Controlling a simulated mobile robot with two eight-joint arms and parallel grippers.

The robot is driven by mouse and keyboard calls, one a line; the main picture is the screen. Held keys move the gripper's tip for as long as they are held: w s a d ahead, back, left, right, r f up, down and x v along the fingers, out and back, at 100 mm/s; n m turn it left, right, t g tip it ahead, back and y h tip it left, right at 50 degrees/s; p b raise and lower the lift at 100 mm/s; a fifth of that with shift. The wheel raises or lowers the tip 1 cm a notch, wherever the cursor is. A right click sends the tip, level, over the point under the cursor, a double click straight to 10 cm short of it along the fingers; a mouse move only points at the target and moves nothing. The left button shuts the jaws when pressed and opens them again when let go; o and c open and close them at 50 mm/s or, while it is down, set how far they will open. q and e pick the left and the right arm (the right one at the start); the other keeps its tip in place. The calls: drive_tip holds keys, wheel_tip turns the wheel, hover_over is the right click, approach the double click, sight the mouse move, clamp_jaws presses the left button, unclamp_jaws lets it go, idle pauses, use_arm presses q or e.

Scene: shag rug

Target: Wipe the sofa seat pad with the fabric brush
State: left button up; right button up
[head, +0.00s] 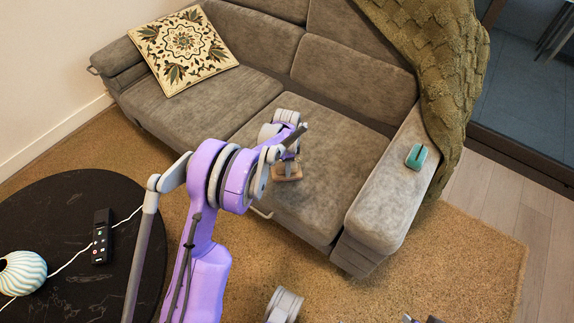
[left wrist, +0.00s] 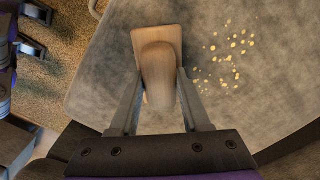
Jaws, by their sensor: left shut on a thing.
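The sofa seat pad (head: 325,150) is the grey-brown right-hand cushion of the sofa. My left gripper (head: 290,158) is over its front part, shut on the fabric brush (head: 287,172). In the left wrist view the brush (left wrist: 157,72) has a rounded wooden handle on a flat wooden base, held between both fingers. The brush is at or just above the pad; I cannot tell if it touches. Pale yellow crumbs (left wrist: 229,52) lie on the pad right of the brush in the wrist view. My right gripper (head: 421,319) barely shows at the bottom edge, its fingers apart.
A patterned cushion (head: 183,50) rests on the sofa's left end. A teal object (head: 417,157) sits on the right armrest (head: 385,195), near a draped olive throw (head: 440,60). A round black table (head: 75,285) stands left, with a remote (head: 102,236) and a striped vase (head: 21,273).

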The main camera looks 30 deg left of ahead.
use_arm(q)
drive_tip(key=shift+f+b, duration=0.4)
drive_tip(key=shift+f, duration=0.3)
